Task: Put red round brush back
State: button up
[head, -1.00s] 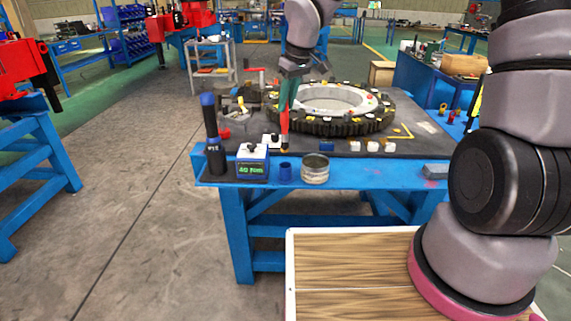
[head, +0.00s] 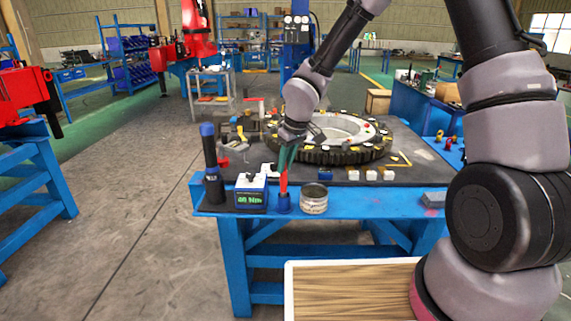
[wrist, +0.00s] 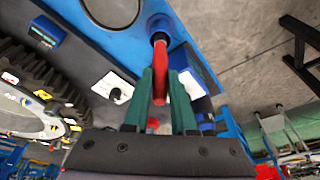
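The red round brush (head: 284,182) stands about upright, with its lower end inside the small blue cup (head: 283,203) near the table's front edge. Its bristle end is hidden in the cup. My gripper (head: 287,156) is above the cup, with its green fingers on either side of the brush's upper part. In the wrist view, the red brush (wrist: 158,86) lies between the two green fingers (wrist: 160,100), which look shut on it, and it runs into the blue cup's dark mouth (wrist: 158,39).
A torque device with a green display (head: 250,198) and a dark blue-topped bottle (head: 212,175) stand left of the cup. A round tin (head: 314,204) stands close on its right. A large toothed ring (head: 350,150) lies behind on the blue table (head: 375,205).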

jog(key=o, duration=0.4)
jog(key=shift+o, duration=0.2)
jog(key=v, duration=1.2)
jog(key=s+d+r+m+t, duration=0.2)
jog(key=s+d+r+m, duration=0.4)
jog(key=d, duration=0.5)
jog(key=s+d+r+m+t, duration=0.2)
jog(key=s+d+r+m, duration=0.5)
jog(key=s+d+r, duration=0.4)
jog(key=shift+r+t, duration=0.4)
jog(key=shift+r, duration=0.35)
